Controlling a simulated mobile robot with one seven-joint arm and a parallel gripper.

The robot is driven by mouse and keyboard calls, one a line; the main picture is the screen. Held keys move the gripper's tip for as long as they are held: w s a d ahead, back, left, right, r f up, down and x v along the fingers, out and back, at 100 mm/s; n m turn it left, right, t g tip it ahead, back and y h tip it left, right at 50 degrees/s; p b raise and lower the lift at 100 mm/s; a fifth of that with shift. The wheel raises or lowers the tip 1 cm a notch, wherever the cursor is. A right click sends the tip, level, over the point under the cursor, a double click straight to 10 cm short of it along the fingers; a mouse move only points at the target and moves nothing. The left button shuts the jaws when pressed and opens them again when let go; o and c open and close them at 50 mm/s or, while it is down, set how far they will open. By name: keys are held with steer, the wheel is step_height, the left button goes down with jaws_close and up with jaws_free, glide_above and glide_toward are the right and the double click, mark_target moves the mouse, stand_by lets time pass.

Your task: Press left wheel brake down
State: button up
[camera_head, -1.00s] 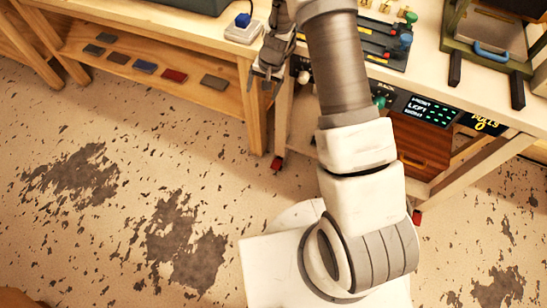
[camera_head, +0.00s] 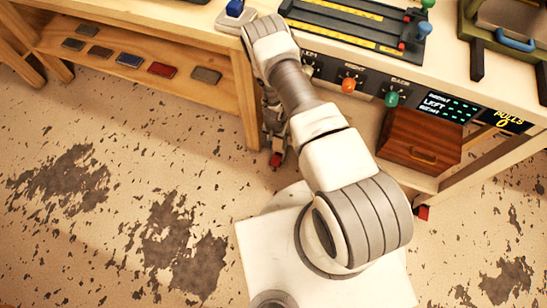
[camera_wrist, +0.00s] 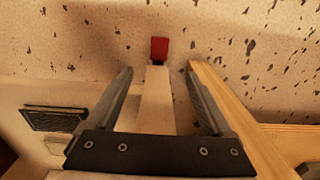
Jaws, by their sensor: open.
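The left wheel brake (camera_head: 276,160) is a small red tab at the foot of the workbench's left leg. In the wrist view, the red brake (camera_wrist: 159,48) lies just beyond my fingertips, near the middle between them. The pale bench leg (camera_wrist: 154,100) runs between the two fingers toward it. My gripper (camera_wrist: 158,70) is open and holds nothing. In the head view, my gripper (camera_head: 272,130) hangs low beside the leg, just above the brake, and is partly hidden by my arm. I cannot tell whether it touches the leg.
A second red brake (camera_head: 422,213) is at the right leg. A wooden drawer box (camera_head: 420,138) sits on the bench's lower shelf. A wooden shelf unit (camera_head: 150,70) with several flat tiles stands at the left. The speckled floor (camera_head: 120,230) in front is clear.

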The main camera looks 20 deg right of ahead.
mark_target(274, 163)
step_height(274, 163, down, 17)
steer(key=b, duration=0.7)
steer(key=shift+f, duration=0.15)
jaws_close()
steer(key=shift+s, duration=0.1)
steer(key=shift+t+p, duration=0.3)
steer(key=shift+p, duration=0.05)
steer(key=shift+s+a+f+t+h+p, duration=0.15)
steer(key=shift+t+h+p, duration=0.2)
steer(key=shift+p, duration=0.3)
steer(key=shift+f+t+h+p, duration=0.4)
steer(key=shift+t+h+p, duration=0.05)
steer(key=shift+p, duration=0.25)
